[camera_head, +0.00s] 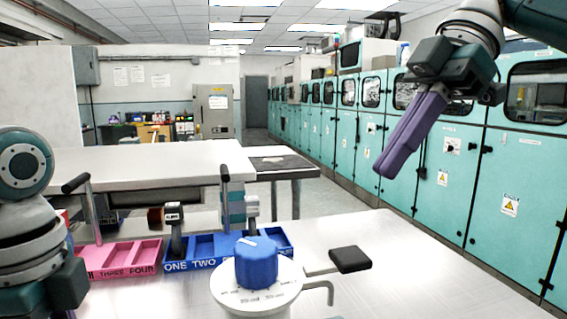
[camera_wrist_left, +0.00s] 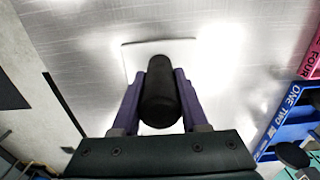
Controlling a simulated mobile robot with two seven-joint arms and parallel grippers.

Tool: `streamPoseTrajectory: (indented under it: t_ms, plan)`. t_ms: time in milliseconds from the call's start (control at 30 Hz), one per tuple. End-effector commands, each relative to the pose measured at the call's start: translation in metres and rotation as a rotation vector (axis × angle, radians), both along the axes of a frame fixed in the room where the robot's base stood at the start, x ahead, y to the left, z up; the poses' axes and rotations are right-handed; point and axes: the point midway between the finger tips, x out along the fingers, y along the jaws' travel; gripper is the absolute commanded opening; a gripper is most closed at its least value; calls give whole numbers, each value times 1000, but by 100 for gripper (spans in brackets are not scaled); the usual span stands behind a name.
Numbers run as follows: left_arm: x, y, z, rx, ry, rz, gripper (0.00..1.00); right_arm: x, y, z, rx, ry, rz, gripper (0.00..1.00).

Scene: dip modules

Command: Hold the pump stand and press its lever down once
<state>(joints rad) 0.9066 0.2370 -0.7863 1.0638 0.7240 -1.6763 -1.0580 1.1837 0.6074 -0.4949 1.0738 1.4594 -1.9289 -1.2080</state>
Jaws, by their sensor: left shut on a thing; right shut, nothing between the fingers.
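The pump stand shows at the bottom of the head view as a white round top with printed marks (camera_head: 245,297) and a blue knob (camera_head: 257,264). A lever with a black pad (camera_head: 350,259) sticks out to its right, above a bent grey spout. Its lower part is out of frame. My left gripper (camera_wrist_left: 161,85) is shut on a dark upright cylinder (camera_wrist_left: 160,95) in the left wrist view; I cannot tell how it joins the stand. My right gripper (camera_head: 383,172) is shut and empty, high above and right of the lever pad.
A blue tray (camera_head: 203,264) marked ONE TWO and a pink tray (camera_head: 120,262) stand behind the stand, with black-gripped posts and small dark modules. The white table (camera_head: 440,285) is bare at the right. A second table (camera_head: 150,163) and teal cabinets (camera_head: 345,150) are further back.

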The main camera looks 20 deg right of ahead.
Motion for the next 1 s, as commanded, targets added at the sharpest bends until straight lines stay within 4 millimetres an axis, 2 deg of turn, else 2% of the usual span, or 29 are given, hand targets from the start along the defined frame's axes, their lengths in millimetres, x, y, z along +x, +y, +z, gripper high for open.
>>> streamPoseTrajectory:
  t_ms: [100,300,1000]
  plan:
    - [0,0,0,0,1,-1,0,1,-9,22,1,-3,-2,0]
    - [0,0,0,0,1,-1,0,0,-17,41,0,-2,-1,0]
    - [0,0,0,0,2,-2,0,0,-18,44,1,-1,-1,0]
